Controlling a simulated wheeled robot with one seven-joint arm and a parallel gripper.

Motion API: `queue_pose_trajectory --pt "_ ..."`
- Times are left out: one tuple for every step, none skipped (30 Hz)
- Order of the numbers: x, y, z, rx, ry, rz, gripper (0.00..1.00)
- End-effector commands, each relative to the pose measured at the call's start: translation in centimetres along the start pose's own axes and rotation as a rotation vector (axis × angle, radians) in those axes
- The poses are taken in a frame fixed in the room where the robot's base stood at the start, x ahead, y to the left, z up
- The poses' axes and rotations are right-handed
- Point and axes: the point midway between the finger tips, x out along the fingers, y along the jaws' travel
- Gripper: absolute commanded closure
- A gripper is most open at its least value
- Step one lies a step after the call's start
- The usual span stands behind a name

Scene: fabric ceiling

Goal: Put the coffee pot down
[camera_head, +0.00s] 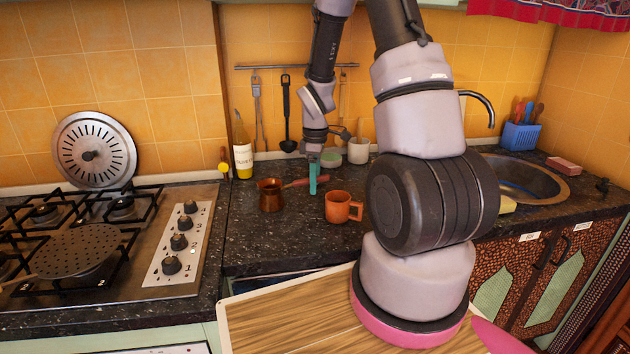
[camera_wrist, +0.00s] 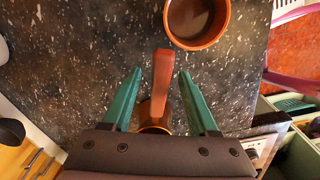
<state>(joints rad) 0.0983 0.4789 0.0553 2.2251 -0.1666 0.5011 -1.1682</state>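The coffee pot (camera_head: 270,196) is a small copper pot with a long reddish handle. It appears to stand upright on the dark speckled counter (camera_head: 255,235), left of the orange mug (camera_head: 343,207). In the wrist view the pot (camera_wrist: 153,118) is partly hidden by my gripper's body, and its handle (camera_wrist: 162,78) points up the picture. My gripper (camera_wrist: 160,72) has two teal fingers, spread apart on either side of the handle with visible gaps. In the head view my gripper (camera_head: 313,180) points down at the handle.
The mug (camera_wrist: 197,20) is close beyond the handle's end. A bottle (camera_head: 242,150) stands behind the pot, and a white cup (camera_head: 358,151) stands near the wall. The stove (camera_head: 180,240) is at left, the sink (camera_head: 520,180) at right. Counter in front of the pot is clear.

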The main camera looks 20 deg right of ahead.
Motion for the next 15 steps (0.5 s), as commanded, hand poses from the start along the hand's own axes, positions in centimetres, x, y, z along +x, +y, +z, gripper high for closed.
queue_pose_trajectory --pt "0.0 0.0 0.0 0.000 -0.001 -0.001 0.40" --pt "0.0 0.0 0.0 0.000 -0.001 -0.001 0.40" --pt "0.0 0.0 0.0 0.000 -0.001 -0.001 0.40" --pt "-0.2 0.0 0.0 0.000 0.000 -0.001 0.40" --pt "-0.3 0.0 0.0 0.000 0.000 -0.001 0.40" --pt "-0.7 0.0 0.0 0.001 0.000 0.000 0.40" --pt "-1.1 0.1 0.0 0.000 0.001 0.002 0.40" --pt "-1.6 0.1 0.0 0.001 0.002 0.003 0.40" --pt "-2.2 0.1 0.0 0.001 0.001 0.003 0.40" --pt "-2.8 0.1 0.0 0.001 0.002 0.004 0.40" --pt "-3.5 0.1 0.0 0.001 0.002 0.005 0.40" --pt "-4.3 0.1 0.0 0.001 0.002 0.005 0.40" --pt "-5.0 0.1 0.0 0.001 0.003 0.006 0.40" --pt "-5.6 0.1 0.0 0.001 0.003 0.005 0.40" --pt "-6.4 0.1 0.0 0.002 0.002 0.005 0.40"
